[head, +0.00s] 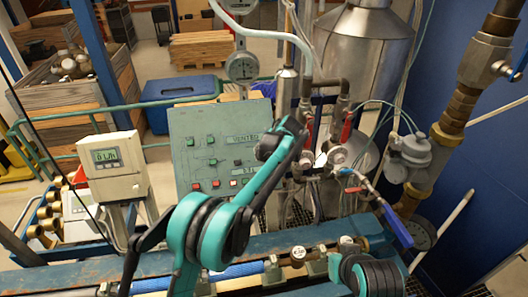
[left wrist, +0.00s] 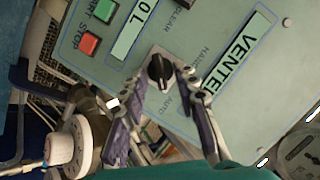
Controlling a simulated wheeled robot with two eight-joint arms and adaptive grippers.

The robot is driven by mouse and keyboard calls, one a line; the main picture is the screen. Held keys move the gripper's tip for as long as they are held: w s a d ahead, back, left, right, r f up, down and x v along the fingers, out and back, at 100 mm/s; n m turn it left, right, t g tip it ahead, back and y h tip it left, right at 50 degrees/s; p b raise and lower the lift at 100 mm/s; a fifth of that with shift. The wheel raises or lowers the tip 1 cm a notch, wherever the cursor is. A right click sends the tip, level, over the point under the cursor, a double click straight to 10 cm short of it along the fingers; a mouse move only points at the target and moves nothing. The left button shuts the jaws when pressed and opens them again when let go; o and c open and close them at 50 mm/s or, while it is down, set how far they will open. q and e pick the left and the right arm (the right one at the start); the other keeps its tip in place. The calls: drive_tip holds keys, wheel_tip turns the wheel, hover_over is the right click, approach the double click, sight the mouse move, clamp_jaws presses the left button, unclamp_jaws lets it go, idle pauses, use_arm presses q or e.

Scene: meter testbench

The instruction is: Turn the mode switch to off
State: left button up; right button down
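The mode switch (left wrist: 160,70) is a black rotary knob on the grey-green control panel (left wrist: 235,85), with small labels, one reading AUTO, beside it. My left gripper (left wrist: 160,77) is open in the left wrist view, one finger on each side of the knob. Gaps seem to show between the fingers and the knob; contact cannot be told. In the head view the panel (head: 185,125) stands mid-picture. My left arm crosses in front of its right side and hides the knob and fingertips. My right gripper is not in view.
In the left wrist view, a green START button (left wrist: 104,10) and a red STOP button (left wrist: 88,43) are near the switch. In the head view, pipes with red-handled valves (head: 347,128) stand right of the panel, and a meter display (head: 107,158) stands left.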

use_arm(q)
drive_tip(key=shift+a+f, duration=0.1)
clamp_jaws()
drive_tip(key=shift+n, duration=0.4)
drive_tip(key=n+h+b, duration=0.1)
drive_tip(key=n, duration=0.2)
drive_tip(key=shift+a, duration=0.15)
drive_tip(key=shift+a+n+h+b, duration=0.15)
drive_tip(key=shift+n+h+b, duration=0.4)
drive_tip(key=shift+n, duration=1.45)
